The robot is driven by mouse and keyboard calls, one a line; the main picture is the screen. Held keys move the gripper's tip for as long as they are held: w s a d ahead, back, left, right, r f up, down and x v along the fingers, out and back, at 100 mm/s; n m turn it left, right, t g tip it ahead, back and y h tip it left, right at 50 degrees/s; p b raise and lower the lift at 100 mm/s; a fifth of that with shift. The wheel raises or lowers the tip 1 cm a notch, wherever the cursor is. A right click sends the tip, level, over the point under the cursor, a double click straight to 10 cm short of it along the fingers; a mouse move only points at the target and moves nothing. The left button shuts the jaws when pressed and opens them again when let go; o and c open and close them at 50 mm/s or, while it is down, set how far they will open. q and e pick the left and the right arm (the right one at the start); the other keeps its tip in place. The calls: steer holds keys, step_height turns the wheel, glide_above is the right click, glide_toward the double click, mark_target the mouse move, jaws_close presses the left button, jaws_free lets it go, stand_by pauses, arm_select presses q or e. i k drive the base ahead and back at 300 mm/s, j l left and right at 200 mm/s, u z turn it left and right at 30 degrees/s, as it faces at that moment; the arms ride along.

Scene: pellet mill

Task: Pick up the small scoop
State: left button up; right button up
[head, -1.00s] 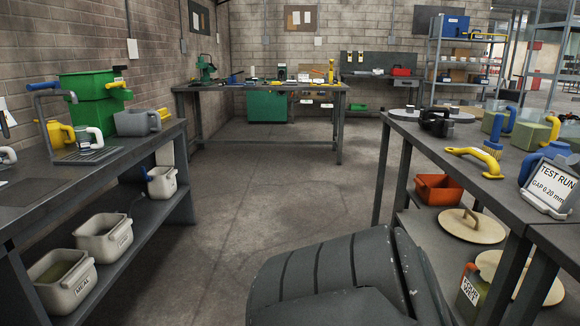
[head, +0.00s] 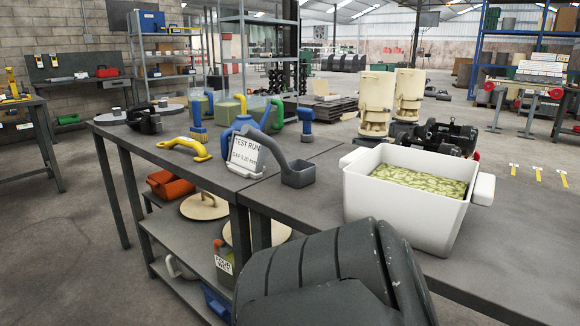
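A grey scoop (head: 299,174) with a small square cup and a long curved handle is on the right-hand bench, just left of a large white tub. I cannot tell whether the handle touches the sign. Neither of my grippers is in view. A dark ribbed part of my own body fills the bottom middle and hides some of the bench edge.
The white tub (head: 397,212) of green pellets stands close right of the scoop. Two cream cylinders (head: 377,103) and dark machinery stand behind the tub. The bench front near the scoop is bare.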

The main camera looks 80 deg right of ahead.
mark_target(296, 173)
steer(key=j+z, duration=0.1)
steer(key=z, duration=2.4)
steer(key=u, duration=3.75)
steer(key=j+z, duration=0.1)
steer(key=z, duration=3.7)
